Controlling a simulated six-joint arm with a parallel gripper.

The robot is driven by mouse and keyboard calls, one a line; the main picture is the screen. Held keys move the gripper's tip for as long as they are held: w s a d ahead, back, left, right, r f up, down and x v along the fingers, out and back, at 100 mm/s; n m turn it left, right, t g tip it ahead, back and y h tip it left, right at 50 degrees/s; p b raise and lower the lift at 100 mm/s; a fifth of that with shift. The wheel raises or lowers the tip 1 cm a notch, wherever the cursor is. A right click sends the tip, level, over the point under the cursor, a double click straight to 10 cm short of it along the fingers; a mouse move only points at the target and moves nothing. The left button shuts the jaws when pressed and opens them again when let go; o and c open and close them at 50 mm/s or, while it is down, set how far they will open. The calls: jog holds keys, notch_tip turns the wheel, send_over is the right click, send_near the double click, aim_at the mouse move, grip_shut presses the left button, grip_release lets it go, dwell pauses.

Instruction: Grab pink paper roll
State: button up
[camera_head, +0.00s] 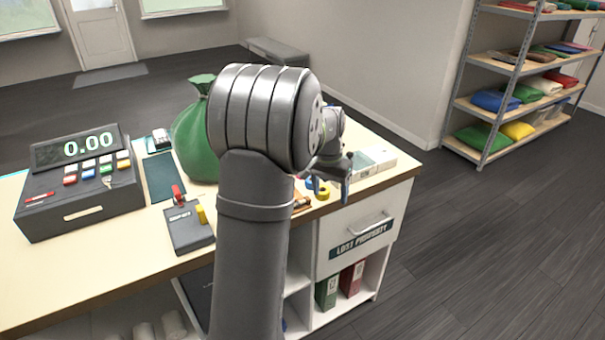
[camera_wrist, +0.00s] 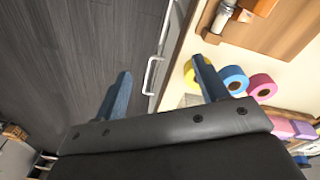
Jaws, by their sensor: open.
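The pink paper roll (camera_wrist: 261,88) lies at the right in the wrist view, on the pale counter top beside a blue roll (camera_wrist: 235,82) and a yellow roll (camera_wrist: 203,70). My gripper (camera_wrist: 162,86) is open and empty, with its two blue fingers apart. The finger on the right shows over the counter close to the yellow and blue rolls; the other shows over the floor beyond the drawer front. The pink roll is right of both fingers. In the head view my gripper (camera_head: 346,180) is near the counter's right end, and I cannot make out the pink roll.
A cash register (camera_head: 80,182), a green sack (camera_head: 196,140) and a card terminal (camera_head: 188,226) stand on the counter. A drawer handle (camera_wrist: 152,75) shows between the fingers. A wooden tray (camera_wrist: 275,30) and pink and purple blocks (camera_wrist: 278,127) lie near the rolls.

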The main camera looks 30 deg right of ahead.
jog(key=w+a+r+n+t+h, duration=0.2)
jog(key=w+r+n+t, duration=0.3)
jog(key=w+r, duration=0.7)
jog(key=shift+n+g, duration=0.3)
jog(key=shift+g, duration=0.3)
jog(key=x, duration=1.2)
jog(key=shift+w+a+f, duration=0.15)
jog(key=shift+w+a, duration=0.2)
jog(key=shift+d+x, duration=0.15)
jog(key=shift+x, duration=1.2)
jog(key=shift+d+x, duration=0.1)
jog(key=shift+x, duration=1.3)
jog(key=c, duration=1.1)
